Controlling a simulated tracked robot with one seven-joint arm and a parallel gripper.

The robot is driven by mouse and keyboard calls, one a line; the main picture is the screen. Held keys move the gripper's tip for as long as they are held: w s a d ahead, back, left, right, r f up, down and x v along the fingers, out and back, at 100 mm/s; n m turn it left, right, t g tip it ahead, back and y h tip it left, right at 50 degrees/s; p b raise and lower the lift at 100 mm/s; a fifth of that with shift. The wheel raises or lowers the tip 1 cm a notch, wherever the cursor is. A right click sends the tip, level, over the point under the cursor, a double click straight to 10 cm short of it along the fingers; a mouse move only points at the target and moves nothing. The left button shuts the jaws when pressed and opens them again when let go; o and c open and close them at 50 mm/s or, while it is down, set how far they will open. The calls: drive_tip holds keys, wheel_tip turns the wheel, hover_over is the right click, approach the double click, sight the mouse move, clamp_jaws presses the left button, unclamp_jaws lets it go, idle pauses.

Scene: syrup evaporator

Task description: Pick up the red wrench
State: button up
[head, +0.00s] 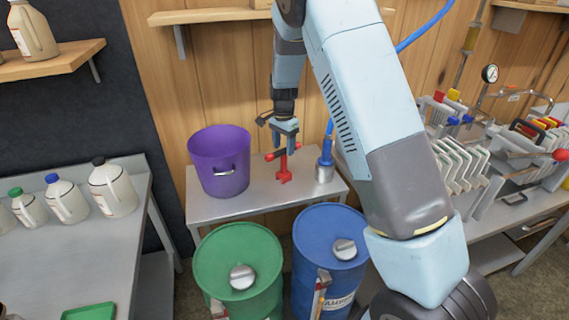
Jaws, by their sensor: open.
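The red wrench (284,174) stands on the grey metal table against the wooden wall, its T-shaped bar at the top and a wider foot below. My gripper (286,143) points down directly above the wrench, with its fingertips close to the bar. The gripper is open. I cannot tell whether the fingers touch the bar or straddle it.
A purple bucket (219,161) stands left of the wrench, and a blue-topped metal fitting (325,160) stands close on its right. Green (238,265) and blue (330,245) barrels stand in front of the table (255,204). The table's front middle is bare.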

sight(284, 158)
drive_tip(key=shift+s+f, duration=0.2)
drive_tip(key=shift+f, duration=1.15)
drive_tip(key=shift+s+f, duration=0.15)
drive_tip(key=shift+f, duration=1.2)
drive_tip(key=shift+c, duration=0.2)
clamp_jaws()
